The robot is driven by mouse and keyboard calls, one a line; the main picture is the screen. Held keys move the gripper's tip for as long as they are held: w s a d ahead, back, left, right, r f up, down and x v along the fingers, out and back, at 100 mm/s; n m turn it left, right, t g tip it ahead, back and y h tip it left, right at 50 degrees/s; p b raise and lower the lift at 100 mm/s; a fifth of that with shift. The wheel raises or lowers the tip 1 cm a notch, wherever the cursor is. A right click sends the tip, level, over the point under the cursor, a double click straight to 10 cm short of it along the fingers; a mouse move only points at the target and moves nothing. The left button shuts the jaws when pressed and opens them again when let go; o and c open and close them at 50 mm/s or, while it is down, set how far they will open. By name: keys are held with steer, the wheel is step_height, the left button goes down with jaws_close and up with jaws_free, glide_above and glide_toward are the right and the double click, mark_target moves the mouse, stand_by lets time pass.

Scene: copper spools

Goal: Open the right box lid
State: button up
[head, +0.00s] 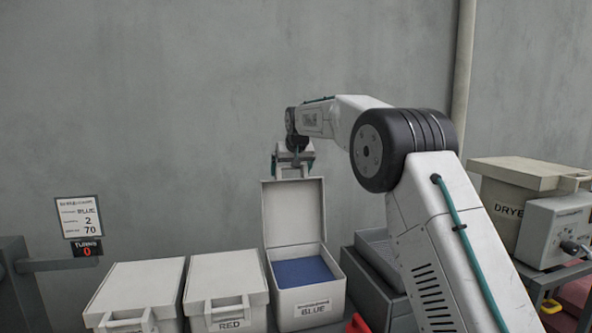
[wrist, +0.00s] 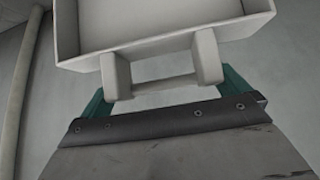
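The right box (head: 313,307), labelled BLUE, stands at the right of the row of three boxes. Its lid (head: 292,213) stands upright at the back of the box, and blue contents show inside. The lid's handle (head: 293,173) points up. My gripper (head: 292,165) is at the top of the raised lid. In the wrist view, its teal fingers (wrist: 165,92) are spread wide, one beyond each end of the handle (wrist: 165,86). Whether the fingers touch the handle cannot be told. The lid's edge (wrist: 165,48) shows beyond the handle.
A box labelled RED (head: 226,292) and another light box (head: 137,295) stand closed to the left. A grey tray (head: 378,255) is just right of the open box. A dryer (head: 512,205) stands at far right. A sign (head: 79,217) is at left, with a plain wall behind.

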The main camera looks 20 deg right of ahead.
steer(key=shift+s+r, duration=0.25)
steer(key=shift+r, duration=0.25)
steer(key=v, duration=0.6)
steer(key=shift+s+r, duration=0.2)
steer(key=shift+s, duration=0.1)
steer(key=s+f+g, duration=0.2)
steer(key=s+f, duration=0.1)
steer(key=f, duration=0.3)
steer(key=s+f+g, duration=0.1)
steer(key=s+f, duration=0.2)
steer(key=s, duration=1.6)
steer(key=s+f+g, duration=0.1)
steer(key=s+f, duration=0.2)
steer(key=s, duration=1.6)
steer(key=s+f+g, duration=0.1)
steer(key=s+f, duration=0.3)
steer(key=s, duration=1.5)
steer(key=shift+s+a+g, duration=0.15)
steer(key=shift+s+g, duration=0.15)
steer(key=shift+g, duration=0.1)
